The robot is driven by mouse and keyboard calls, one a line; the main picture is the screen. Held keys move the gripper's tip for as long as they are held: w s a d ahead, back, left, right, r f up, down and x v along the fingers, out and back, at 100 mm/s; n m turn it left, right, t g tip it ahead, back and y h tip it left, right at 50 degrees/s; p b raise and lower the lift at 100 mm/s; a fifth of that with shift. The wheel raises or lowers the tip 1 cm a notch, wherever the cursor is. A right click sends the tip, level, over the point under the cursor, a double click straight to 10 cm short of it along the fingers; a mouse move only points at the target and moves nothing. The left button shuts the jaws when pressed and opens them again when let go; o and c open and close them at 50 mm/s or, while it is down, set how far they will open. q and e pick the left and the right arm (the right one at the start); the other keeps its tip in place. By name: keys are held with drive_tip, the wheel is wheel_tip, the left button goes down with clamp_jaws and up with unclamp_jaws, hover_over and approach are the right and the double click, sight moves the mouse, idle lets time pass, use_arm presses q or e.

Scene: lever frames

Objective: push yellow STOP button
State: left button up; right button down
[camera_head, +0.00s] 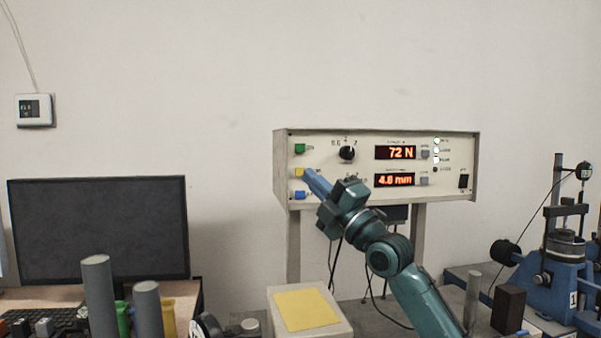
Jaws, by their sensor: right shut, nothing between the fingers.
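The yellow STOP button (299,172) sits on the left of the control box's front panel (380,145), between a green button (300,148) above and a blue button (299,195) below. My right gripper (310,174) is shut and empty, with its blue fingers pointing up and left at the yellow button. The fingertips appear at or just beside the button's right edge; I cannot tell whether they touch it. The displays read 72 N and 4.8 mm. My left gripper is not in view.
A dark monitor (98,230) stands at left, with grey cylinders (98,295) before it. A box with a yellow top (306,309) stands below the panel. A blue test device (562,260) is at right. The wall behind is mostly bare.

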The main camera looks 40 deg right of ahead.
sight(300, 172)
use_arm(q)
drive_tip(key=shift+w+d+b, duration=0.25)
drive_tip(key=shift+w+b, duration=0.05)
drive_tip(key=shift+b, duration=0.25)
use_arm(e)
drive_tip(key=shift+w+d, duration=0.4)
drive_tip(key=shift+w, duration=0.3)
drive_tip(key=shift+w+d, duration=0.45)
drive_tip(key=shift+w, duration=0.3)
drive_tip(key=shift+w+d, duration=0.4)
drive_tip(key=shift+w, duration=0.3)
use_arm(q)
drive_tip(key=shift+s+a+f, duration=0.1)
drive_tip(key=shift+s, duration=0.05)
use_arm(e)
drive_tip(key=shift+w, duration=0.1)
drive_tip(key=shift+w+d, duration=0.15)
drive_tip(key=shift+w, duration=0.1)
